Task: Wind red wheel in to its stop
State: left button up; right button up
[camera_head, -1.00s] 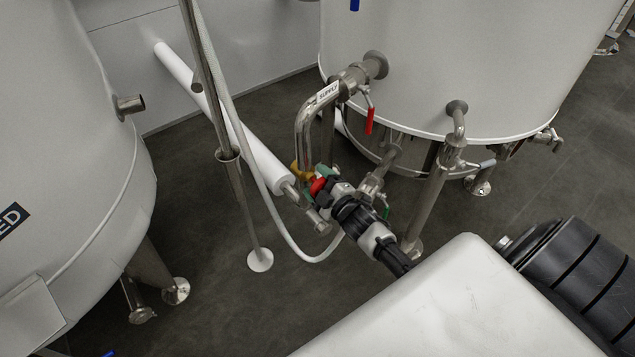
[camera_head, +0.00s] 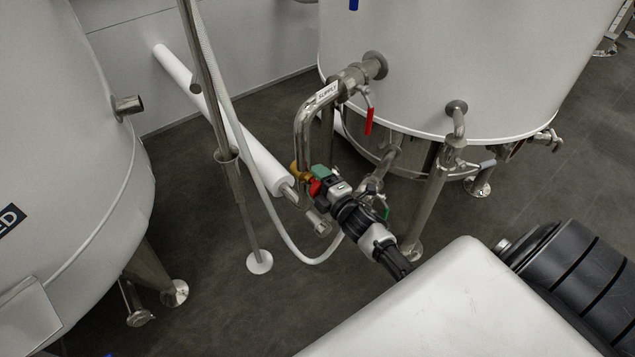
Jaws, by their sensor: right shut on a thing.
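The red wheel (camera_head: 315,188) shows as a small red patch on a brass valve (camera_head: 299,172) in the pipework below the supply pipe. My right gripper (camera_head: 322,182) reaches it from the lower right and is shut on it. The green-tipped fingers and black gripper body hide most of the wheel. My left gripper is not in view.
A large white tank (camera_head: 460,60) on steel legs stands behind the pipework. A red-handled lever (camera_head: 369,121) hangs beside the supply pipe (camera_head: 303,125). A white hose (camera_head: 251,165) loops close to my gripper.

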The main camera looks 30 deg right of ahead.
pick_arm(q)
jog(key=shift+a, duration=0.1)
pick_arm(e)
jog(key=shift+f, duration=0.1)
jog(key=o, duration=0.9)
jog(key=shift+s, duration=0.1)
jog(key=shift+s, duration=0.35)
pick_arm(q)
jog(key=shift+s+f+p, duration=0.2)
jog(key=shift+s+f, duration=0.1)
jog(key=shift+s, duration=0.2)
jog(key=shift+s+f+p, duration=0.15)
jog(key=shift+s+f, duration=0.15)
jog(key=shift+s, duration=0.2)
pick_arm(e)
jog(key=s, duration=1)
jog(key=shift+d, duration=0.4)
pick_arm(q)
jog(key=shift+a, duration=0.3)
